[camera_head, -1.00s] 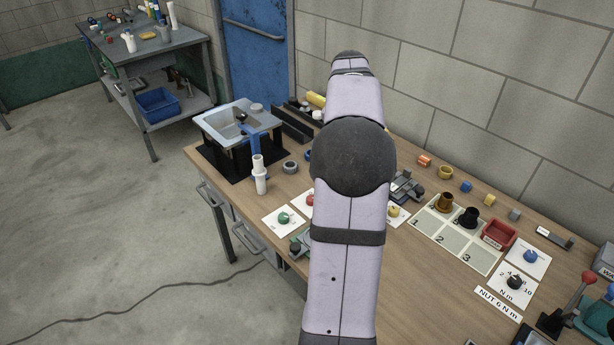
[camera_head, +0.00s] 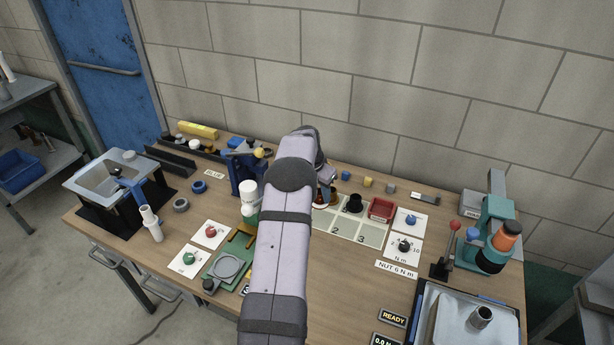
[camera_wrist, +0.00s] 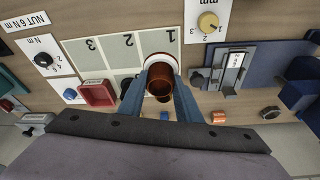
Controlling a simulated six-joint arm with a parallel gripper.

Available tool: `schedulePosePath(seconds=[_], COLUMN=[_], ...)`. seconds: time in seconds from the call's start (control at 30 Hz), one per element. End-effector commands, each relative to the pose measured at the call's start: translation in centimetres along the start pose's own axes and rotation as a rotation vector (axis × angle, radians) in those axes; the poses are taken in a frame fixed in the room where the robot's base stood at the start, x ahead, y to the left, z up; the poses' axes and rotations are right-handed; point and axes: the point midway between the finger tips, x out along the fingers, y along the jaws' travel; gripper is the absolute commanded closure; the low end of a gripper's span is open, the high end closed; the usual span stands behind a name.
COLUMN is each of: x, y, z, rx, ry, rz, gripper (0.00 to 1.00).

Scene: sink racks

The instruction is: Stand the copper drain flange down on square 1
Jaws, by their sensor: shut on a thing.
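The copper drain flange (camera_wrist: 160,84) is between the fingers of my gripper (camera_wrist: 160,100) in the wrist view. Its tube opening faces the wrist camera, and a white ring shows around its far, wider end. That end lies over square 1 (camera_wrist: 171,38) in the wrist view; I cannot tell whether it touches the mat. In the head view my arm hides most of the gripper and square 1. A small part of the flange (camera_head: 320,203) shows there, just right of the arm. Squares 2 (camera_head: 337,230) and 3 (camera_head: 362,240) are bare.
A black flange (camera_head: 354,203) stands behind the numbered squares. A red bin (camera_head: 381,209) stands to the right. Dial cards (camera_head: 404,245) lie beyond it. A white bottle (camera_head: 248,195) stands left of my arm.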

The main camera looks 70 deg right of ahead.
Motion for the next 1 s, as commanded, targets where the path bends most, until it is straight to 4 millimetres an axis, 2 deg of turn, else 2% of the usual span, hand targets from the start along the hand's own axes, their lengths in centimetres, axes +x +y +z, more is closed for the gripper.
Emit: schedulePosePath(seconds=[0.13,0.57,1.0], x=[0.9,1.9,4.6], y=[0.5,0.5,0.5], z=[-0.2,0.1,0.9], rx=[0.014,0.013,0.013], ry=[0.001,0.000,0.000], rz=[0.001,0.001,0.001], gripper=[0.95,0.95,0.95])
